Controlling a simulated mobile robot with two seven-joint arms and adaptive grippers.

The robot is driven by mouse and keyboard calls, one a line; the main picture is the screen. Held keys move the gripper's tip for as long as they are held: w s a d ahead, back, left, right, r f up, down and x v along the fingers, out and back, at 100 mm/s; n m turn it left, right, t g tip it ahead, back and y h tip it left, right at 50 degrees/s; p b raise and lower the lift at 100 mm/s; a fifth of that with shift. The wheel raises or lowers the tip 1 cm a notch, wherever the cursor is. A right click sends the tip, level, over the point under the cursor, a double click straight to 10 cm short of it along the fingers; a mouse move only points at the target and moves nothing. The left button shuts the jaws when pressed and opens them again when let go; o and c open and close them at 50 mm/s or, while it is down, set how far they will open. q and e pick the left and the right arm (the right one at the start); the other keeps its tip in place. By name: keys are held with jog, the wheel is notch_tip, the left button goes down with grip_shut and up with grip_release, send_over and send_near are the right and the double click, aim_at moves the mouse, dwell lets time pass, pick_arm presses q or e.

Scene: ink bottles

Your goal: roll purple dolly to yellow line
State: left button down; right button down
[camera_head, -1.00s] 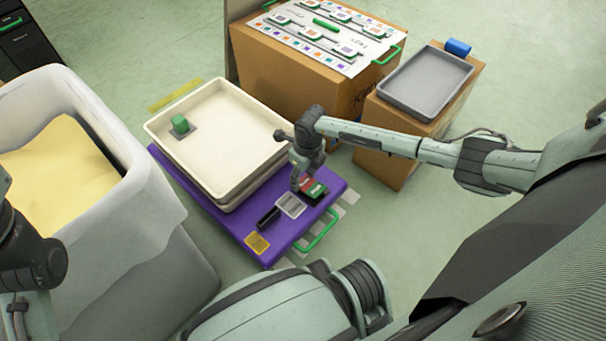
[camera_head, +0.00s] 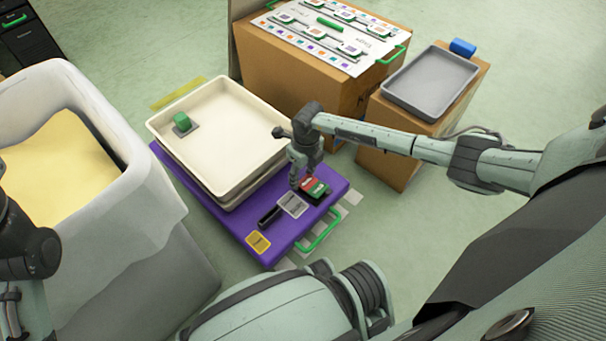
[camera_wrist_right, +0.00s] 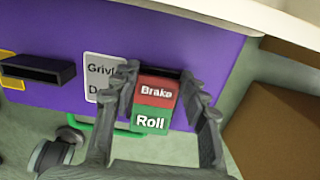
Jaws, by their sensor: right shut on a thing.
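The purple dolly (camera_head: 283,240) stands on the floor at centre, with a green handle (camera_head: 320,230) at its near right edge. On its deck is a rocker switch (camera_head: 315,188), with a red "Brake" half and a green "Roll" half in the right wrist view (camera_wrist_right: 153,105). My right gripper (camera_head: 298,183) is down at the switch, its fingers on either side of it in the wrist view (camera_wrist_right: 160,76), shut on it. The yellow line (camera_head: 178,93) lies on the floor beyond the dolly's far left end. My left gripper is out of view.
Cream trays (camera_head: 225,120) are stacked on the dolly, holding a small green block (camera_head: 182,121). A lined bin (camera_head: 165,205) stands close on the left. Cardboard boxes (camera_head: 285,75) stand behind, one bearing a grey tray (camera_head: 428,82).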

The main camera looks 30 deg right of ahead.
jog(key=shift+w+a+r, duration=0.15)
jog(key=shift+w+r, duration=0.1)
jog(key=shift+w, duration=0.2)
jog(key=shift+w+a+r, duration=0.15)
jog(key=shift+w+r, duration=0.05)
jog(key=shift+w, duration=0.25)
jog(key=c, duration=1)
grip_release()
jog(key=shift+o, duration=1.1)
jog(key=shift+s, duration=0.1)
jog(key=shift+s+f, duration=0.1)
jog(key=shift+f, duration=0.05)
notch_tip(320, 180, up, 12)
jog(key=s, duration=0.1)
jog(key=shift+d, duration=0.2)
jog(key=shift+s, duration=0.1)
